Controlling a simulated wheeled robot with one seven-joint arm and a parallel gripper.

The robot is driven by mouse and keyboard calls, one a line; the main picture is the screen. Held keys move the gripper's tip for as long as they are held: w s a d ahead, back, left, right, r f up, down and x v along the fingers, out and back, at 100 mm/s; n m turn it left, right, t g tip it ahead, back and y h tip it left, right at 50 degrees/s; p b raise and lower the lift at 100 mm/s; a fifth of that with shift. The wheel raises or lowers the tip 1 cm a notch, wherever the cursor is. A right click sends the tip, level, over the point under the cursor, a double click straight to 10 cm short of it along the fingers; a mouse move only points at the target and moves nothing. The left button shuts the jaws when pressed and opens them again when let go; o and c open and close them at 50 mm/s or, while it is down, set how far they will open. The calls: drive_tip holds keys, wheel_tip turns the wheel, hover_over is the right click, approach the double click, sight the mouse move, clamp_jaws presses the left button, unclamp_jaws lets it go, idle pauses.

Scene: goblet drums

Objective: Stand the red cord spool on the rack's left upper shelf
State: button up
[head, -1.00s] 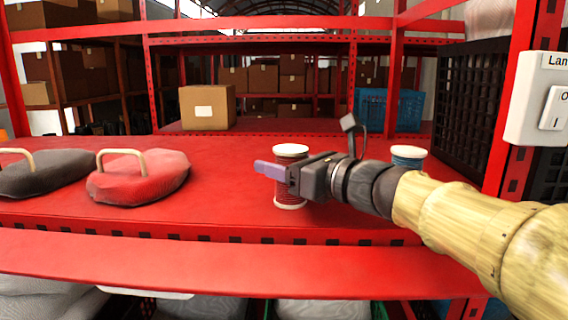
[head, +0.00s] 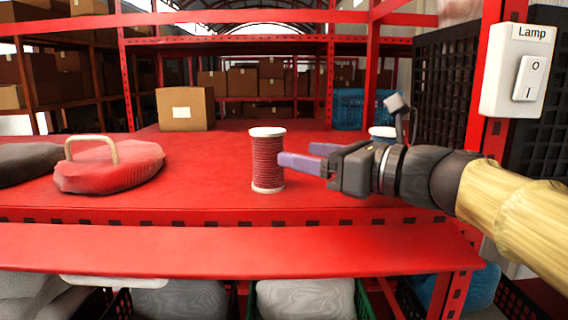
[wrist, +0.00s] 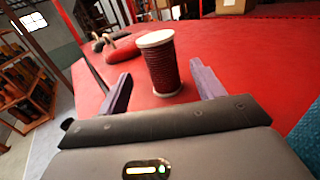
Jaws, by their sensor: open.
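The red cord spool (head: 267,160) stands upright on the red shelf (head: 210,190), with white flanges at top and bottom. It also shows in the wrist view (wrist: 162,66), beyond and between the two purple fingers. My gripper (head: 302,160) is open and empty, to the right of the spool in the head view. Its fingers point left at the spool. In the wrist view the gripper (wrist: 158,90) has clear space on both sides of the spool. Whether a fingertip overlaps the spool's near side is hard to tell.
A red lidded pad with a beige handle (head: 110,168) and a dark one (head: 25,162) lie to the left. A cardboard box (head: 185,109) and blue crate (head: 349,108) stand behind. A lamp switch (head: 519,72) is at right.

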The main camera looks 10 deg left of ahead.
drive_tip(key=shift+v, duration=1.05)
drive_tip(key=shift+w, duration=0.1)
